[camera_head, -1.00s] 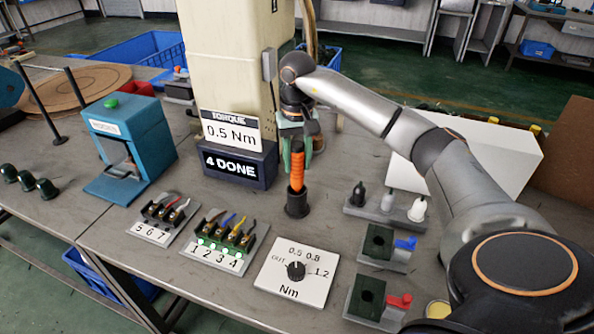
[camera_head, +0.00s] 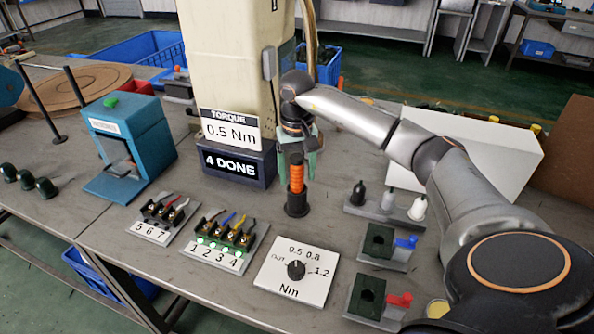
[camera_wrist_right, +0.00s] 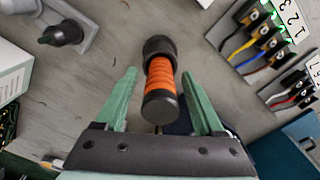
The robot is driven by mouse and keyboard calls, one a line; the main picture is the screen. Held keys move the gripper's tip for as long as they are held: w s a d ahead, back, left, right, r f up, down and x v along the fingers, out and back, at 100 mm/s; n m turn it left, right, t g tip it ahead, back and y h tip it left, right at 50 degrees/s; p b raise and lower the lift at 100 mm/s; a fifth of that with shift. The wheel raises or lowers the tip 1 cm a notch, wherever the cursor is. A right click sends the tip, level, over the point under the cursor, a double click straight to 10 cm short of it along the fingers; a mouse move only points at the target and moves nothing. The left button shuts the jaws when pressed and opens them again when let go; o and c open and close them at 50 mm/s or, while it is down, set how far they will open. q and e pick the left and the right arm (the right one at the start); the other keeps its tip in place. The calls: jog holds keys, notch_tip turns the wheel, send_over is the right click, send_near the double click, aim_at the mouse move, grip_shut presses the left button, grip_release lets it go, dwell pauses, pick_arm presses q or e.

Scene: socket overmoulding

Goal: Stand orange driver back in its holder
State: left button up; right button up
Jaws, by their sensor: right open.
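The orange driver (camera_head: 296,177) stands upright in its black round holder (camera_head: 297,204) in the head view. Its dark top end faces the camera in the right wrist view, where the driver (camera_wrist_right: 161,78) lies between the finger lines and the holder (camera_wrist_right: 159,46) shows behind it. My right gripper (camera_head: 298,160) has green fingers and is at the driver's upper part in the head view. In the wrist view the right gripper (camera_wrist_right: 160,95) is open, with a finger on each side of the driver and gaps between. My left gripper is not in view.
The torque display (camera_head: 232,130) reads 0.5 Nm above a "4 DONE" sign (camera_head: 232,164). Terminal blocks (camera_head: 227,239), a torque dial (camera_head: 296,271) and a rack of small bottles (camera_head: 387,204) stand around the holder. A beige column rises behind.

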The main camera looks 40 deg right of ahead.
notch_tip(320, 180, up, 11)
jog(key=shift+r+p, duration=0.15)
jog(key=shift+p, duration=0.45)
jog(key=shift+r, duration=0.5)
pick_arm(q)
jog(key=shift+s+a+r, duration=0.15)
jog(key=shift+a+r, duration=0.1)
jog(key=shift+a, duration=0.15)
